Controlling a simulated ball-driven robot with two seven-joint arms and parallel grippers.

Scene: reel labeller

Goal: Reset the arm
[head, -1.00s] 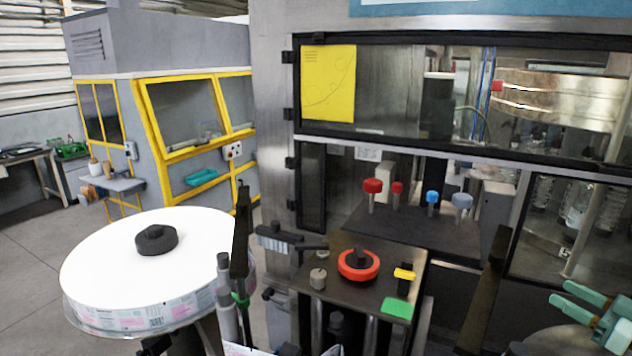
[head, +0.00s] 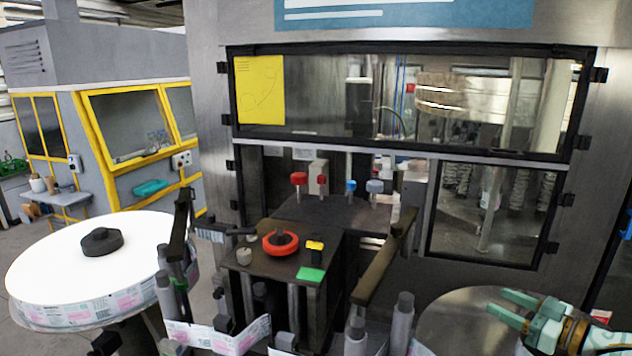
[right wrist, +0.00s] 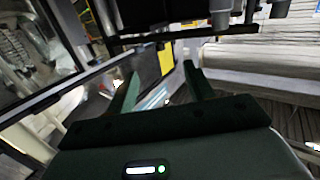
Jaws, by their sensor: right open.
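My right gripper (head: 520,311) is at the lower right of the head view, in front of the labelling machine. Its two pale green fingers are apart, with nothing between them. In the right wrist view the gripper (right wrist: 158,88) also shows two separate fingers and an empty gap. My left gripper is in neither view.
A white label reel (head: 60,262) stands at the left. The labeller's small platform (head: 262,262) carries a red knob (head: 281,243) and a green pad (head: 311,274). A round metal table (head: 450,305) lies beside my right gripper. Glass doors (head: 480,215) close the machine front.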

